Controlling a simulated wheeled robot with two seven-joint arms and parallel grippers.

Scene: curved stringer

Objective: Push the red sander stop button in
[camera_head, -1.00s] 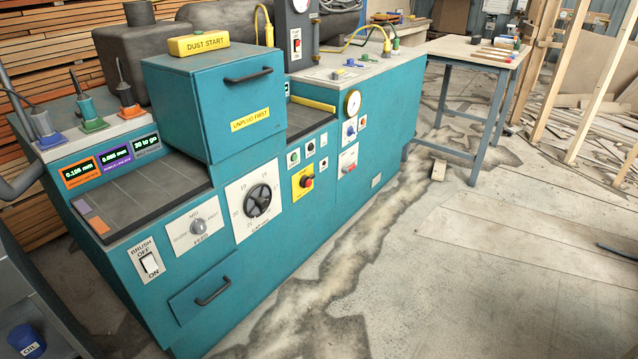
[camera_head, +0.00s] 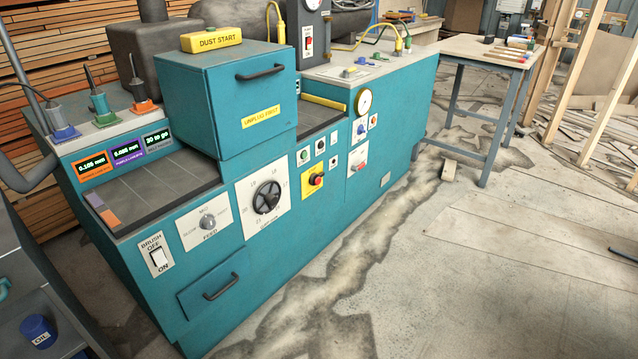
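The red stop button (camera_head: 317,180) sits on a yellow plate (camera_head: 309,190) on the front of the teal sander (camera_head: 330,215). The plate is right of the black handwheel (camera_head: 267,197) and below small green and black buttons. At this size I cannot tell whether the red button is in or out. Neither of my grippers shows in the head view.
A drawer with a dark handle (camera_head: 221,287) is low on the sander's front. A brush rocker switch (camera_head: 158,257) is at its left. A table with tools (camera_head: 473,47) stands at the back right. Concrete floor in front of the sander is clear.

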